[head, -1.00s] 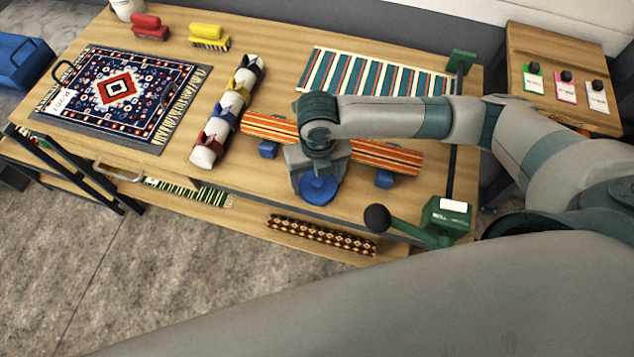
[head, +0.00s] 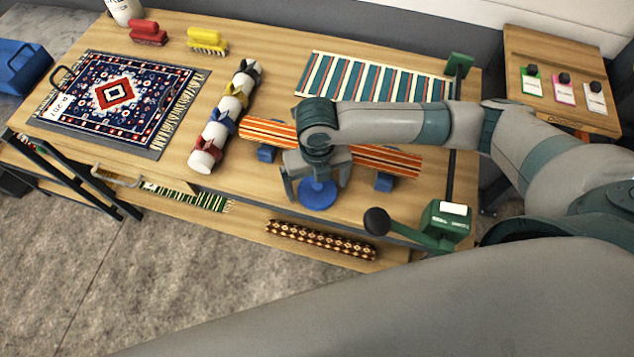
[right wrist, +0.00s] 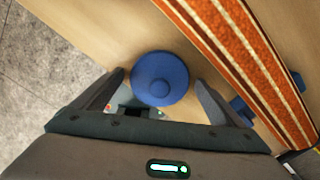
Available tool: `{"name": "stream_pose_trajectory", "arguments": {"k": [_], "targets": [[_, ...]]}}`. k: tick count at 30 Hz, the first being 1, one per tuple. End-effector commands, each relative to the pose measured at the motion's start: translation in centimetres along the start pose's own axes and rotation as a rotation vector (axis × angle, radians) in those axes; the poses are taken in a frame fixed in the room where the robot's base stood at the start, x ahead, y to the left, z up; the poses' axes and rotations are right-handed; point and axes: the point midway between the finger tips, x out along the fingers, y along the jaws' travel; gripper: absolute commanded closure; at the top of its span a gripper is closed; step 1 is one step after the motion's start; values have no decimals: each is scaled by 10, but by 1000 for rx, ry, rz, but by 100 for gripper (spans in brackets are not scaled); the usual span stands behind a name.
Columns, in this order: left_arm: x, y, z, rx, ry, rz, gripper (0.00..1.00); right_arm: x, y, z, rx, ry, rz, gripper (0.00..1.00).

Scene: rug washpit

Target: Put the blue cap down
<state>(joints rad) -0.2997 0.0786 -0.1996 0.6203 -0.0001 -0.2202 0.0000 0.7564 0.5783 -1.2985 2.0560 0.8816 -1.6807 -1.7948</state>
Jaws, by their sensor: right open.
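The blue cap (head: 318,196) is a round disc with a raised knob, near the front edge of the wooden table. In the right wrist view the blue cap (right wrist: 160,72) sits between the two fingers, with a gap on each side. My right gripper (head: 316,183) is open around it, pointing down; its fingers also show in the right wrist view (right wrist: 158,88). The cap appears to rest on the tabletop, though its underside is hidden. My left gripper is not in view.
An orange striped strip (head: 386,160) on blue supports lies just behind the cap. A tied white roll (head: 206,157) lies to the left, beyond it a patterned rug (head: 115,95). A green device with a black knob (head: 440,225) stands at the right front edge.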

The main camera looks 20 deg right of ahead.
Motion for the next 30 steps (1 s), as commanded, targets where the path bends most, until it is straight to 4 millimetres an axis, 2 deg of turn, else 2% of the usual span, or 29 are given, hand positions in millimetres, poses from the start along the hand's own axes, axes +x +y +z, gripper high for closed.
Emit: {"name": "stream_pose_trajectory", "arguments": {"k": [8, 21, 25, 30], "targets": [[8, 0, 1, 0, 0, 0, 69, -21, 1, 1, -2, -3, 2, 8], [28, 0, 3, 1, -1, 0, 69, -96, 1, 1, -2, -5, 1, 8], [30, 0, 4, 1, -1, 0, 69, -111, 1, 1, -1, -2, 2, 8], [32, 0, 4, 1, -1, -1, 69, -121, 0, 0, 0, 0, 0, 8]]}}
